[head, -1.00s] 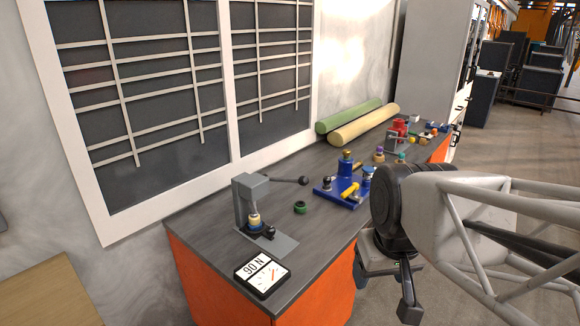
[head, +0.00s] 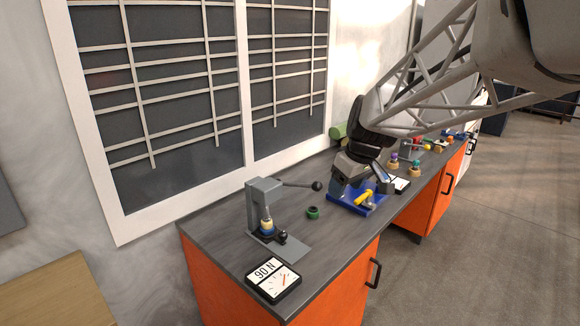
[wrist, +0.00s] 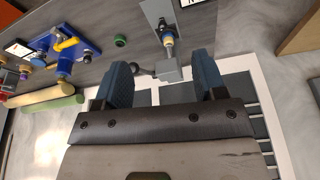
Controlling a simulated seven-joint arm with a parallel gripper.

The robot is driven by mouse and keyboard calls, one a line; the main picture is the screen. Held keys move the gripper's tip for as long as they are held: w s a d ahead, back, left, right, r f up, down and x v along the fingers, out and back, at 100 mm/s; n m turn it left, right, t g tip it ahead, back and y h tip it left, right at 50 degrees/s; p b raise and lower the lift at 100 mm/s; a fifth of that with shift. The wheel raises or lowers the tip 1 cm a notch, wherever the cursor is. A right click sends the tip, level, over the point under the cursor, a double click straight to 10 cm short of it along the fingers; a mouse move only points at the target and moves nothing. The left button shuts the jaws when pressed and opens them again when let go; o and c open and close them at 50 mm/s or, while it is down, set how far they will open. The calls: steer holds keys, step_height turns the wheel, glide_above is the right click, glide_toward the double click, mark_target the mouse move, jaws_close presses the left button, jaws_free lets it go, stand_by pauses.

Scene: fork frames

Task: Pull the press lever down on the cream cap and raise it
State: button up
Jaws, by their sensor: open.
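The grey press (head: 263,200) stands near the bench's front left corner, and its lever (head: 300,184) reaches right to a dark ball knob (head: 317,186).
A dial card reading 90 N (head: 273,279) lies in front of the press. A green ring (head: 313,212) lies right of it. The blue fixture (head: 352,203) with a yellow handle is partly hidden by my gripper. Rolls (wrist: 45,97) lie by the wall.

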mark_target(317, 186)
steer(key=w+f+n, duration=0.2)
steer(key=w+f, duration=0.1)
steer(key=w, duration=0.7)
steer(key=w+a+f+n+y, duration=0.1)
steer(key=w+f+n, duration=0.1)
steer(key=w, duration=0.8)
steer(key=shift+w+a+f+n, duration=0.25)
steer(key=shift+w+f+n, duration=0.15)
steer(key=shift+f, duration=0.4)
steer(key=shift+f, duration=0.15)
steer(key=shift+x, duration=3.7)
steer(key=shift+w+a, duration=0.1)
steer(key=shift+a, duration=0.1)
steer(key=shift+c, duration=0.3)
jaws_close()
